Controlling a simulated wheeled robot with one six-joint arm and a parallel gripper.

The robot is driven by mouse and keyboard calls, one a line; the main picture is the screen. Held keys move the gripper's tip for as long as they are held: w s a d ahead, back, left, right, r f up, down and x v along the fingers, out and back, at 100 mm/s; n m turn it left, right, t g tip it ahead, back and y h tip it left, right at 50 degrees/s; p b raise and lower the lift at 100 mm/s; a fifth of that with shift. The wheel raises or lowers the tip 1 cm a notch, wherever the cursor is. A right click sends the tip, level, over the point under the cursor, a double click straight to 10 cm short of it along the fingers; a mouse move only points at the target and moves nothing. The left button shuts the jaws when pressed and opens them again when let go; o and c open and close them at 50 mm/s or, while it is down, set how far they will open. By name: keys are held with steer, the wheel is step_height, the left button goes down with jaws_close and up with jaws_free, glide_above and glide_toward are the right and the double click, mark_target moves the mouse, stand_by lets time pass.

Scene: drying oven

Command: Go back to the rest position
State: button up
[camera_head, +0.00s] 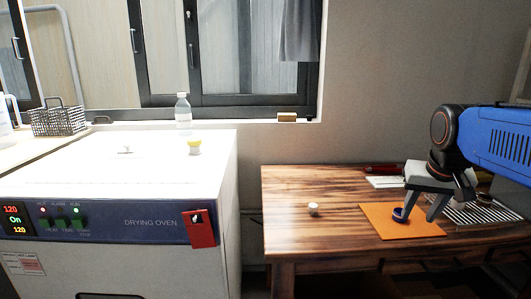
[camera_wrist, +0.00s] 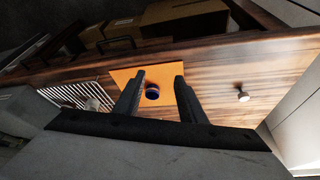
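My gripper (camera_head: 421,207) hangs over the orange mat (camera_head: 382,217) on the wooden table, at the right in the head view. In the wrist view my gripper (camera_wrist: 162,86) has its two dark fingers spread apart. A small dark blue round item (camera_head: 400,214) rests on the orange mat (camera_wrist: 123,76). In the wrist view the blue item (camera_wrist: 152,92) shows between the fingers but beyond them, and I cannot tell how far below them it is. Nothing is visibly held.
A drying oven (camera_head: 120,205) stands to the left of the table (camera_head: 290,235), with a bottle (camera_head: 183,111) behind it. A small white item (camera_head: 313,209) stands on the table left of the mat. A striped rack (camera_head: 468,216) lies right of it.

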steer(key=s+a+f+n, duration=0.1)
steer(key=s+a+f, duration=0.3)
steer(key=s+f, duration=0.2)
steer(key=s+a+f+n+y, duration=0.1)
steer(key=s+a+f+n, duration=0.1)
steer(key=s+a+f, duration=0.2)
steer(key=s+f, duration=0.3)
steer(key=s, duration=0.3)
steer(key=shift+a+n, duration=0.2)
steer(key=shift+n, duration=0.1)
stand_by(1.8)
